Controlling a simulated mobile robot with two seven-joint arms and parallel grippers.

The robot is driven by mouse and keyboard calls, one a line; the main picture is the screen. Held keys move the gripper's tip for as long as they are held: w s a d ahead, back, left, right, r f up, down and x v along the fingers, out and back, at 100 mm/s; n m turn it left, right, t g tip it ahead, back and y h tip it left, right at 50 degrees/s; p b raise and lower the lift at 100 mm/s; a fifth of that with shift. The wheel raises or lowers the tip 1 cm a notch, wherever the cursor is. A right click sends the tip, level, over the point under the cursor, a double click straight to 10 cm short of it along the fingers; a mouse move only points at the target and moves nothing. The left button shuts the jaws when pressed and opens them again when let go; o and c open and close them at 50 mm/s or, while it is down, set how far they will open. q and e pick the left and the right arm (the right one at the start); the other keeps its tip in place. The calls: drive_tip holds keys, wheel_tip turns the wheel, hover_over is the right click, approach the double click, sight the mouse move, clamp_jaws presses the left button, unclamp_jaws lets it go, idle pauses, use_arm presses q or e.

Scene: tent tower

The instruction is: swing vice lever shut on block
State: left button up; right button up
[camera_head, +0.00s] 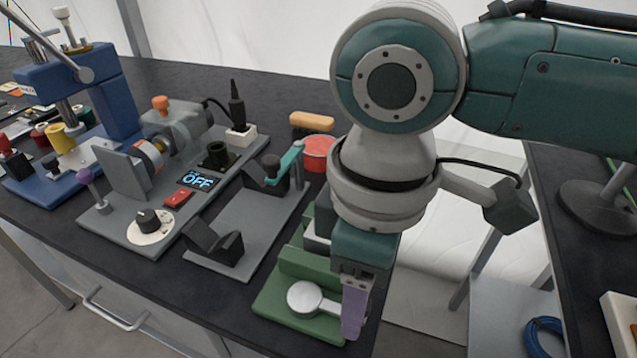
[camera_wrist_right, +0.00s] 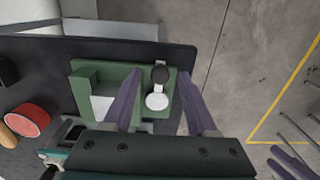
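The green vice (camera_head: 262,303) stands at the front right edge of the dark bench; it also shows in the right wrist view (camera_wrist_right: 84,70). A pale block (camera_wrist_right: 102,107) sits within its green walls, partly hidden by my finger. The lever has a round pale pivot disc (camera_head: 303,297), also in the wrist view (camera_wrist_right: 157,101), and a dark knob (camera_wrist_right: 159,74) pointing to the bench edge. My right gripper (camera_wrist_right: 161,76) is open, its purple fingers on either side of the lever. I cannot tell whether either touches it. In the head view, a finger hides the knob.
A grey fixture with a teal lever (camera_head: 284,163) stands left of the vice. Behind it are a red round tin (camera_head: 318,153) and an orange-handled object (camera_head: 311,121). A control panel reading OFF (camera_head: 198,180) is further left. Open floor lies beyond the bench edge.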

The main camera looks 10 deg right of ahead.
clamp_jaws()
idle(1.2)
